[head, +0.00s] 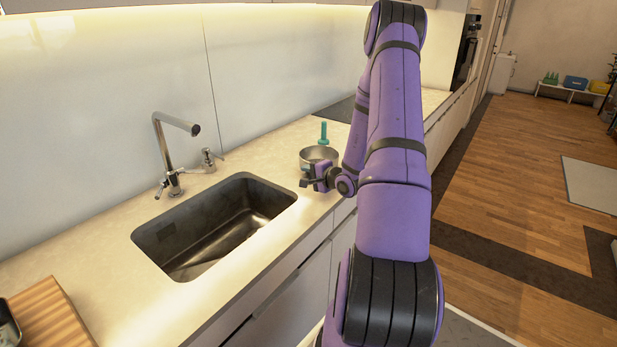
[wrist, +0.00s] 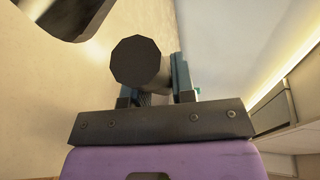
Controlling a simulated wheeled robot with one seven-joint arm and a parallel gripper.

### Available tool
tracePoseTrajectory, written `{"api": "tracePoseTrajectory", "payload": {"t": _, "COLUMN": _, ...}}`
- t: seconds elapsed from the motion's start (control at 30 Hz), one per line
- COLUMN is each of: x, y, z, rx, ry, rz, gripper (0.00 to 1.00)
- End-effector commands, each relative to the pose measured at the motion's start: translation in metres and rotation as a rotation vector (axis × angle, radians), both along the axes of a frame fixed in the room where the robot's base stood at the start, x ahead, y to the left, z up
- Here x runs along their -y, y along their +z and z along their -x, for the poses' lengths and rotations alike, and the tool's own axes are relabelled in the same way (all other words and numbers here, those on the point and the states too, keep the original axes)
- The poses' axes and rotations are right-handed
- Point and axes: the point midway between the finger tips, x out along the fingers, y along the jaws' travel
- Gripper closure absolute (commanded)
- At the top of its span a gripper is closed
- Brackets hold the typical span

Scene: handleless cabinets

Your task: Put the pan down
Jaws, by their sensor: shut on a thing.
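The pan (head: 318,155) is a small round grey metal pan at the counter, to the right of the sink. My gripper (head: 317,177) is at its near side, shut on its dark handle. In the wrist view the round dark end of the pan's handle (wrist: 140,62) shows between the teal fingers of my gripper (wrist: 154,82).
The pale counter (head: 265,155) has free room between sink and pan. The dark sink (head: 215,225) with a metal faucet (head: 170,150) lies to the left. A teal upright object (head: 323,132) shows behind the pan. A dark cooktop (head: 340,110) lies beyond. A wooden board (head: 48,318) is front left.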

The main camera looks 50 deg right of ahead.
Motion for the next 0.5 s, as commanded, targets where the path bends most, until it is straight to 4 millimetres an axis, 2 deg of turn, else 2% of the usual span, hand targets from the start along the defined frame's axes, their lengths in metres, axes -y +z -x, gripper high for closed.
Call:
{"api": "tracePoseTrajectory", "payload": {"t": 0.1, "x": -0.0001, "y": -0.0107, "z": -0.0003, "rx": 0.002, "ry": 0.0, "rz": 0.0, "gripper": 1.0}}
{"api": "tracePoseTrajectory", "payload": {"t": 0.47, "x": -0.0003, "y": -0.0137, "z": -0.0004, "rx": 0.002, "ry": 0.001, "rz": 0.002, "gripper": 1.0}}
{"api": "tracePoseTrajectory", "payload": {"t": 0.5, "x": -0.0004, "y": -0.0149, "z": 0.0, "rx": 0.0, "ry": 0.001, "rz": 0.001, "gripper": 0.74}}
